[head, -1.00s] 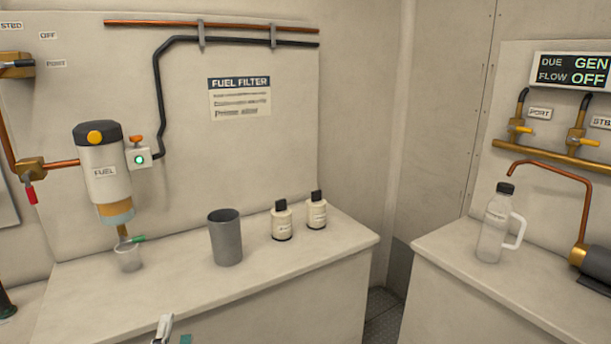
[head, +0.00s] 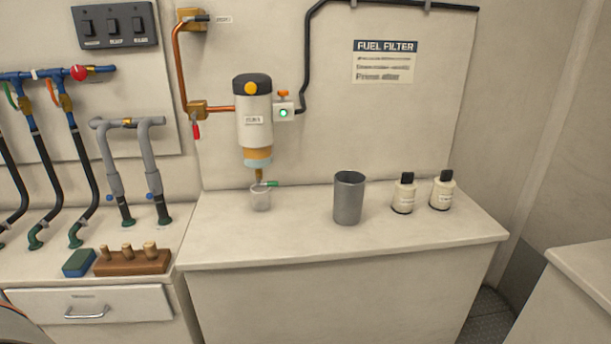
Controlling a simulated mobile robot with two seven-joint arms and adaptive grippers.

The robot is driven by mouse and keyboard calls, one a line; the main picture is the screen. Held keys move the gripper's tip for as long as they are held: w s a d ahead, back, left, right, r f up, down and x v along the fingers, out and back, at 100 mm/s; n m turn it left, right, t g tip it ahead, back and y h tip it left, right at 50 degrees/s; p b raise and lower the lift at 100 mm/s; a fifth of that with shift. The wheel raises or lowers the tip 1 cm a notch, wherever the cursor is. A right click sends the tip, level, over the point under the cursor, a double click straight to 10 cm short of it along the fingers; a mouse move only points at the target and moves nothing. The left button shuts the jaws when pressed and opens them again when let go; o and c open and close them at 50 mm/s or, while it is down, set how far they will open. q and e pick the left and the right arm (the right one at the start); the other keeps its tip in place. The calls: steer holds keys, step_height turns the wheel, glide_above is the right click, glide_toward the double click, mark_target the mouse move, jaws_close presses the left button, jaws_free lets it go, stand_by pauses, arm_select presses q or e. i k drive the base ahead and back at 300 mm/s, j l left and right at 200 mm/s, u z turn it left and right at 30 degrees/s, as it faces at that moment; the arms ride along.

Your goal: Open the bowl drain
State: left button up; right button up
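The fuel filter (head: 253,117) hangs on the back wall, with a black top, a yellow cap and an amber bowl (head: 257,156) at its bottom. Below the bowl is a brass drain with a small green lever (head: 268,184) pointing right. A small clear cup (head: 260,199) stands on the counter directly under the drain. A control box (head: 284,112) with a lit green light and an orange knob sits right of the filter. Neither gripper is in the head view.
A grey metal cup (head: 349,199) and two small bottles (head: 404,194) (head: 441,190) stand on the counter (head: 340,246). A wooden plug rack (head: 132,262) and a blue-green sponge (head: 79,262) lie left, above a drawer (head: 90,304). The counter's front is clear.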

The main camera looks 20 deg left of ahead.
mark_target(270, 183)
steer(key=i+l, duration=0.3)
steer(key=l, duration=0.2)
steer(key=l+u, duration=0.1)
steer(key=u, duration=0.25)
steer(key=i+l+u, duration=0.1)
steer(key=u, duration=0.25)
steer(key=l+u, duration=0.2)
steer(key=u, duration=0.15)
